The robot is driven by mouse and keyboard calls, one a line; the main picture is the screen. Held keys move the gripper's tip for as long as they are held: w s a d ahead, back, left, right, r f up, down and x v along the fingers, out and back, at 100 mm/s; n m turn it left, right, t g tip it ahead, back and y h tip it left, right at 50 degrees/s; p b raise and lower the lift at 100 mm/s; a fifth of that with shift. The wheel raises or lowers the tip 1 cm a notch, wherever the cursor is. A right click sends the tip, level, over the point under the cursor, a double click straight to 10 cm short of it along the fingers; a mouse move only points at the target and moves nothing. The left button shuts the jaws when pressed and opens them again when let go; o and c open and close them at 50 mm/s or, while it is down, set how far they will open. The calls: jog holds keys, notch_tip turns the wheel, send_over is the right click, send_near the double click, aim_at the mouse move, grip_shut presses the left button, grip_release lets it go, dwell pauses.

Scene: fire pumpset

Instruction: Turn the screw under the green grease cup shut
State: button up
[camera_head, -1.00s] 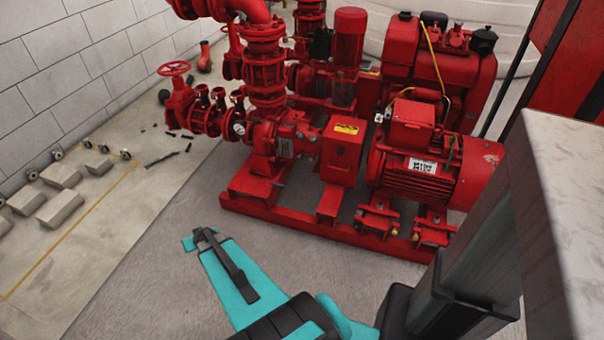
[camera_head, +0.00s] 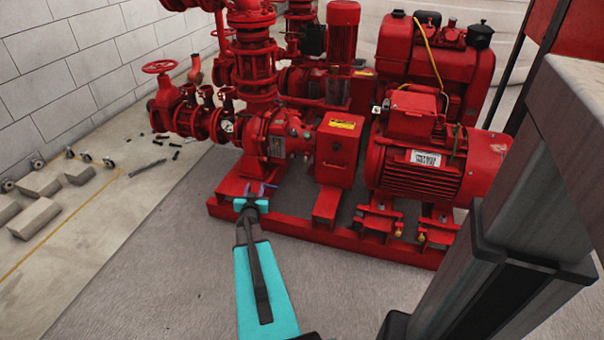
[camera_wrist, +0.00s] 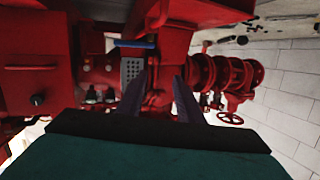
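The red pump (camera_head: 275,140) stands on a red base frame. My gripper (camera_head: 262,188) is in front of the pump's lower left part, its dark purple fingers toward the pump. In the wrist view my gripper (camera_wrist: 160,92) is open, with two fingers apart and nothing seen between them. The pump body fills the wrist view behind the fingers, with a grey dotted plate (camera_wrist: 131,70). Two small dark fittings (camera_wrist: 100,95) show left of the fingers. I cannot make out a green grease cup or its screw in either view.
A red motor (camera_head: 430,165) stands right of the pump on the base frame (camera_head: 300,231). A red handwheel valve (camera_head: 160,68) stands at the left, also in the wrist view (camera_wrist: 230,118). Grey blocks (camera_head: 36,217) lie by the wall. The floor in front is clear.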

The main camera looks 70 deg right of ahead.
aim_at(305, 159)
jog(key=s+d+m+g+h+b, duration=0.3)
jog(key=s+d, duration=0.6)
jog(key=s, duration=0.4)
jog(key=shift+s+d+m+g+h+b, duration=0.15)
jog(key=shift+d+m+g+h+b, duration=0.25)
jog(key=shift+g+b, duration=0.7)
jog(key=shift+a, duration=0.1)
jog(key=d+b, duration=0.1)
jog(key=d, duration=0.3)
jog(key=d+b, duration=0.2)
jog(key=d, duration=0.2)
jog(key=w+d+b, duration=0.1)
jog(key=d, duration=0.3)
jog(key=shift+d, duration=0.15)
jog(key=shift+s+d+b, duration=0.1)
jog(key=shift+d+b, duration=0.35)
jog(key=shift+d, duration=0.25)
